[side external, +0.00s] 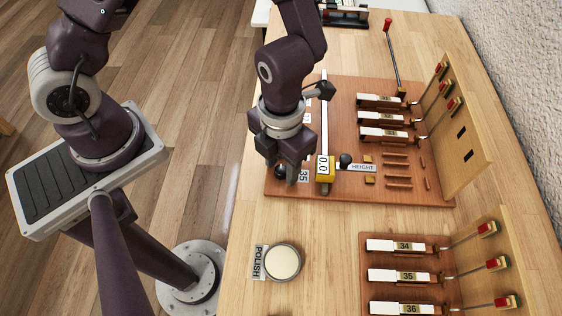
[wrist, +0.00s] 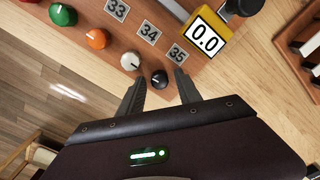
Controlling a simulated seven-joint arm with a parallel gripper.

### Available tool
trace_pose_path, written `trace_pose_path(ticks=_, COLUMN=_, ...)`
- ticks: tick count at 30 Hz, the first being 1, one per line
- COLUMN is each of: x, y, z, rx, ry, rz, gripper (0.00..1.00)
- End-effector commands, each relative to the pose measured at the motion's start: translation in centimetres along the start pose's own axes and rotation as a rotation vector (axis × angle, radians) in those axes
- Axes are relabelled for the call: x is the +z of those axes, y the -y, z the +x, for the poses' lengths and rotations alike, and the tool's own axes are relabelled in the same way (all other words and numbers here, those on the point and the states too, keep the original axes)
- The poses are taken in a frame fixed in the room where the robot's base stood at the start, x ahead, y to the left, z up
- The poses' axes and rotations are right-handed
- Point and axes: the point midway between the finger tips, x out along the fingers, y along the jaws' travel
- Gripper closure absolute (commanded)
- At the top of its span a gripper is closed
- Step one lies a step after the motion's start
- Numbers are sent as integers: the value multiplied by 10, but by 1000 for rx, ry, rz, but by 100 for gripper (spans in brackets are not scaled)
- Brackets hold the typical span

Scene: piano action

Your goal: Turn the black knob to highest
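A yellow gauge (wrist: 205,38) near the knob reads 0.0.
Labels 33, 34 and 35 (wrist: 178,53) lie along the row. A polish tin (side external: 283,262) stands on the table. Key mechanisms (side external: 383,117) are to the right.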

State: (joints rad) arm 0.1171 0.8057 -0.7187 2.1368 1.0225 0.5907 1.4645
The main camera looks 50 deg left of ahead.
Motion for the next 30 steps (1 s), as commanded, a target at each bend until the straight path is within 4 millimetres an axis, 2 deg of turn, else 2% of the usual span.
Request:
trace_pose_path(ticks=9, x=0, y=0, z=-1, rx=1, ry=-1, rz=-1, gripper=55)
trace_pose_path(ticks=11, x=0, y=0, z=-8, rx=1, ry=0, rz=-2, gripper=55)
trace_pose_path(ticks=18, x=1, y=0, z=-56, rx=-1, ry=2, rz=-3, gripper=55)
trace_pose_path(ticks=21, x=0, y=0, z=-67, rx=0, ry=0, rz=-2, gripper=55)
trace_pose_path(ticks=30, x=0, y=0, z=-71, rx=2, ry=-1, rz=-2, gripper=55)
